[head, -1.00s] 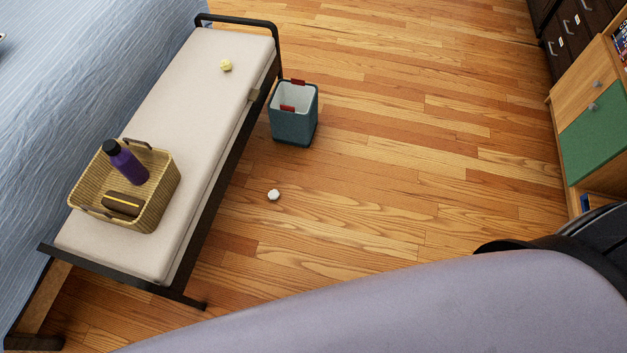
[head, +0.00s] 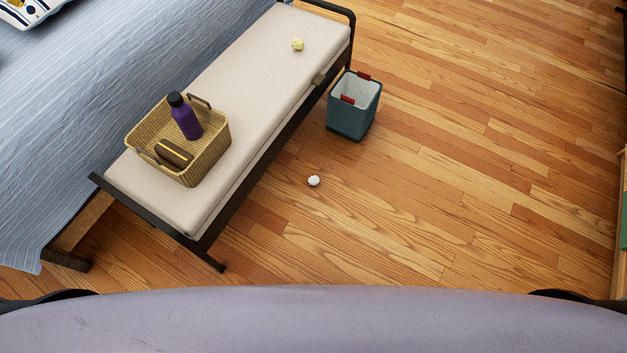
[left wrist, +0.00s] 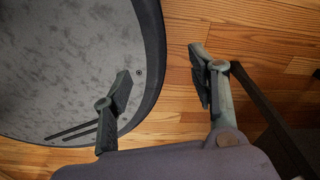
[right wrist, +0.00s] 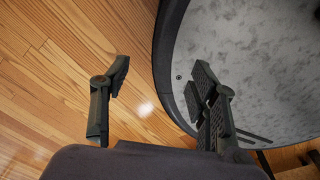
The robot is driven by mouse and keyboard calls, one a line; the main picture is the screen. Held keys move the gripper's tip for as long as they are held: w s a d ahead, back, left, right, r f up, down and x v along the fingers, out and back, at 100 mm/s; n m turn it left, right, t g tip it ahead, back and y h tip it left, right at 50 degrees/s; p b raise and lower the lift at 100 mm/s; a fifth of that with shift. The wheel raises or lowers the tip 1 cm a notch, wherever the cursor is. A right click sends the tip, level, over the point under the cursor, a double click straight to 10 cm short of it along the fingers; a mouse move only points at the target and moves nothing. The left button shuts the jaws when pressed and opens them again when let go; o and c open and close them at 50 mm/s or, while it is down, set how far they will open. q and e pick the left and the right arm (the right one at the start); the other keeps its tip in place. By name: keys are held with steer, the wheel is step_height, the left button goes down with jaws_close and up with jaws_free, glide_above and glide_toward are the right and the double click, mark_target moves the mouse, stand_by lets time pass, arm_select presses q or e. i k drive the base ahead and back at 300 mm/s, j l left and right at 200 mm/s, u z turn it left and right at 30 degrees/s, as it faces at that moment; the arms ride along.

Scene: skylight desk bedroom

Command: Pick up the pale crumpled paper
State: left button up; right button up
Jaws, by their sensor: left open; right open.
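A small white crumpled paper ball (head: 313,181) lies on the wooden floor beside the bench, in front of the bin, in the head view. A pale yellow crumpled ball (head: 298,44) lies on the far end of the bench cushion. My left gripper (left wrist: 160,85) is open and empty over the floor beside my round base in the left wrist view. My right gripper (right wrist: 160,85) is open and empty in the right wrist view. Neither gripper shows in the head view, and neither wrist view shows a crumpled ball.
The cream bench (head: 245,95) with a black frame stands along the blue bed (head: 100,75). A wicker basket (head: 215,150) on it holds a purple bottle (head: 187,120) and a brown case (head: 173,153). A teal bin (head: 347,120) stands beside the bench. Floor to the right is clear.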

mark_target(314, 180)
steer(key=i+l, duration=0.2)
steer(key=l, duration=0.2)
steer(key=i+l, duration=0.2)
steer(key=l, duration=0.15)
steer(key=i+l, duration=0.25)
steer(key=l, duration=0.15)
